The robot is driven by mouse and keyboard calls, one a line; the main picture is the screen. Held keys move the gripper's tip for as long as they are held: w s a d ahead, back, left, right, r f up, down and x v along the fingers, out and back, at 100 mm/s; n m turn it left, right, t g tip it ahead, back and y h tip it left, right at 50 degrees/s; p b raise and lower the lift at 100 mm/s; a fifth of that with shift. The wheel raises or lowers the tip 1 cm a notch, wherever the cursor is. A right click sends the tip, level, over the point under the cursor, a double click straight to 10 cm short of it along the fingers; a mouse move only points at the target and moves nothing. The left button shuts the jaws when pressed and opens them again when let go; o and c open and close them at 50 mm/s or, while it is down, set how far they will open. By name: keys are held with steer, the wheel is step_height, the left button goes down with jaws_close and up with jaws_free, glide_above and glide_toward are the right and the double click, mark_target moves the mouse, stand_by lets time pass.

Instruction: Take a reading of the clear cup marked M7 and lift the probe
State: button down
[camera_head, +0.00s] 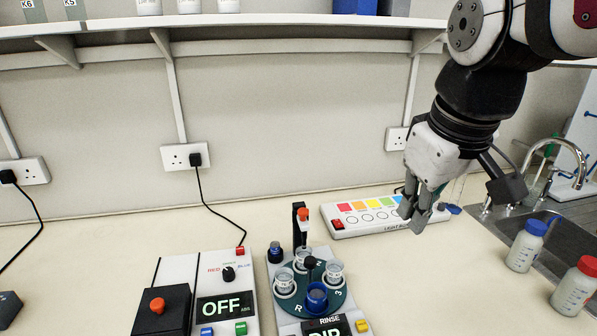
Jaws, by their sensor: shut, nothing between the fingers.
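The bench device with a teal carousel (321,295) stands at the bottom centre. Clear cups sit around the carousel, including one on the left (284,282), one on the right (334,273) and one at the back (302,259). A blue cup (317,297) is at the front. I cannot read an M7 mark on any cup. A black upright with an orange-red top (302,221) rises behind the carousel; I cannot tell if it carries the probe. My gripper (415,222) is shut and empty, pointing down to the right of the device, in front of the light panel.
A panel with coloured squares (405,226) lies behind the gripper. A second device showing OFF (228,305) stands left of the carousel. Blue-capped (527,246) and red-capped (577,288) bottles stand at right by the sink (553,243). Bench between carousel and bottles is clear.

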steer(key=w+a+n+g+p, duration=0.15)
steer(key=w+a+n, duration=0.45)
steer(key=w, duration=0.6)
steer(key=n+g+y+p, duration=0.1)
steer(key=n+g+p, duration=0.15)
steer(key=n, duration=0.25)
glide_toward(305, 210)
steer(key=shift+s+t+p, duration=0.35)
steer(key=shift+t, duration=0.05)
steer(key=shift+f, duration=0.1)
steer(key=shift+a+f+p, duration=0.15)
steer(key=shift+f+p, duration=0.1)
steer(key=shift+f, duration=1.45)
steer(key=shift+a+f+p, duration=0.2)
steer(key=shift+f, duration=1.5)
